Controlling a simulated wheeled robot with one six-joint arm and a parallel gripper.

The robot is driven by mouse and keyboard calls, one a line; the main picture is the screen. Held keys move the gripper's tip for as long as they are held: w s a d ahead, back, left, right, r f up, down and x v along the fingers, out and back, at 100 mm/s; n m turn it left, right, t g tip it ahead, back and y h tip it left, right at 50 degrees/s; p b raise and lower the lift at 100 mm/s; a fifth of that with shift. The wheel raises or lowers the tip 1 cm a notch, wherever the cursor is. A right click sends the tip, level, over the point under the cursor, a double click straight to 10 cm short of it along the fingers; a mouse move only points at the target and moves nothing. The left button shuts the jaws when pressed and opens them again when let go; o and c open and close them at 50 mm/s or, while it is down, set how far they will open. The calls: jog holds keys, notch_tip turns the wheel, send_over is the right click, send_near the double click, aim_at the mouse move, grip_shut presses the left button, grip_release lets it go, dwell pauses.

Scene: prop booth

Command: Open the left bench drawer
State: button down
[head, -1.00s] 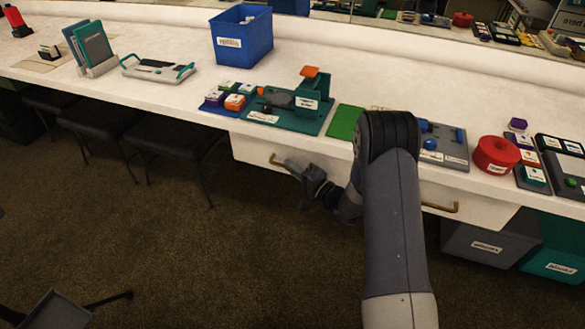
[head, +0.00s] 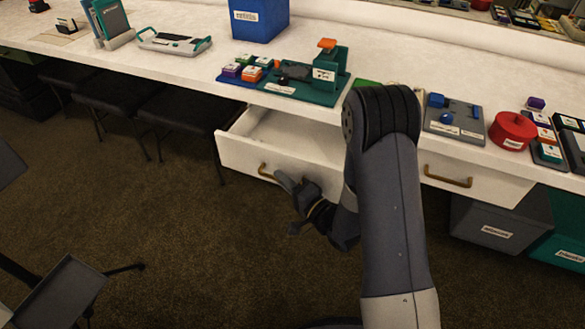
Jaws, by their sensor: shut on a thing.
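The left bench drawer (head: 235,155) is white and stands partly pulled out from under the white bench top (head: 390,68). Its inside shows as bare where I can see it; my arm hides its right end. A brass handle (head: 264,172) is on its front. My gripper (head: 280,178) is at the right part of this handle and is shut on it. The fingertips are small and dark in this view. The right bench drawer (head: 500,186) is closed, with its own brass handle (head: 447,177).
Dark stools (head: 185,115) stand under the bench to the left of the open drawer. A grey bin (head: 495,228) and a teal bin (head: 560,240) sit below the right drawer. A grey tray stand (head: 60,290) is at the lower left. Carpet in front of the drawer is clear.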

jog(key=shift+s+a+b, duration=0.15)
jog(key=shift+s+a, duration=0.1)
jog(key=shift+s, duration=0.4)
jog(key=shift+s+a+b, duration=0.1)
jog(key=shift+s+a, duration=0.1)
jog(key=shift+s, duration=0.4)
jog(key=shift+s+a+b, duration=0.15)
jog(key=shift+s+a, duration=0.1)
jog(key=shift+s, duration=0.4)
jog(key=c, duration=1.5)
grip_release()
jog(key=v, duration=1)
jog(key=shift+s+d+b, duration=0.25)
jog(key=shift+d+b, duration=0.05)
jog(key=shift+d, duration=0.05)
jog(key=shift+a, duration=0.1)
jog(key=x, duration=1.1)
jog(key=shift+w+d+p, duration=0.2)
jog(key=shift+w+p, duration=0.05)
jog(key=shift+p, duration=0.15)
